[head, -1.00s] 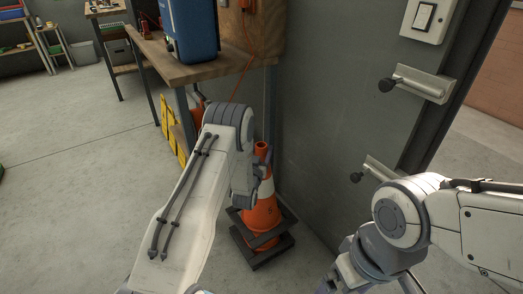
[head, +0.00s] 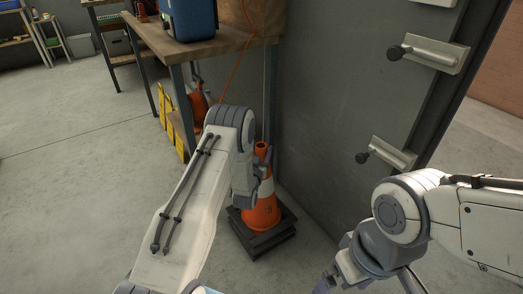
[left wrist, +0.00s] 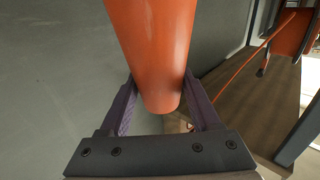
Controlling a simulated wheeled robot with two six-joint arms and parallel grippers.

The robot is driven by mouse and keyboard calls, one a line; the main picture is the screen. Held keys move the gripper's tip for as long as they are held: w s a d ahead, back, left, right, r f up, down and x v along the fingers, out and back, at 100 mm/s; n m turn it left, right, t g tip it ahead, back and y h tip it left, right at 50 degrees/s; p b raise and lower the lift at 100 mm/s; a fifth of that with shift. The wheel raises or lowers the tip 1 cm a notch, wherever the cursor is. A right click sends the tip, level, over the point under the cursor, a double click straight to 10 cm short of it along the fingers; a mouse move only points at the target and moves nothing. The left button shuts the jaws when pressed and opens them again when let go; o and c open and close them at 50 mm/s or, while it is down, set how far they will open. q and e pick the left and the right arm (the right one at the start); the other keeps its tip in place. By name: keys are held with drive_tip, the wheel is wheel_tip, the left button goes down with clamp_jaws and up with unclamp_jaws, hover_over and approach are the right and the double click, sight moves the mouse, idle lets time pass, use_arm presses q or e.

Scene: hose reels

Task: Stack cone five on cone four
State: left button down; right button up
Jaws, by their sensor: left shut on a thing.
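An orange cone with a white band, cone five (head: 262,212), stands upright by the wall. Its black base sits right on top of another black base, that of cone four (head: 270,252), with no clear gap between them. The rest of cone four is hidden inside cone five. My left gripper (head: 264,158) is at the top of cone five, partly hidden by my wrist. In the left wrist view its two fingers (left wrist: 158,82) are shut on the orange tip of cone five (left wrist: 152,45). My right gripper (head: 328,284) is at the bottom edge, mostly cut off, its jaws unclear.
A wooden workbench (head: 225,44) with a blue box (head: 190,18) stands behind the cones, one leg close to them. An orange reel (head: 198,104) and yellow panels are below it. The grey wall (head: 325,110) is just right of the cones. The floor at left is clear.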

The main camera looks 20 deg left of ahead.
use_arm(q)
drive_tip(key=shift+w+f+b, duration=0.1)
drive_tip(key=shift+f+b, duration=1.55)
drive_tip(key=shift+f, duration=0.45)
unclamp_jaws()
drive_tip(key=s+p, duration=0.1)
drive_tip(key=s, duration=0.2)
drive_tip(key=s+p, duration=0.1)
drive_tip(key=s, duration=0.3)
drive_tip(key=s+d+p, duration=0.1)
drive_tip(key=s, duration=0.2)
drive_tip(key=shift+s+d+f, duration=0.1)
drive_tip(key=shift+s+f, duration=0.05)
drive_tip(key=shift+s, duration=0.15)
drive_tip(key=shift+w, duration=0.1)
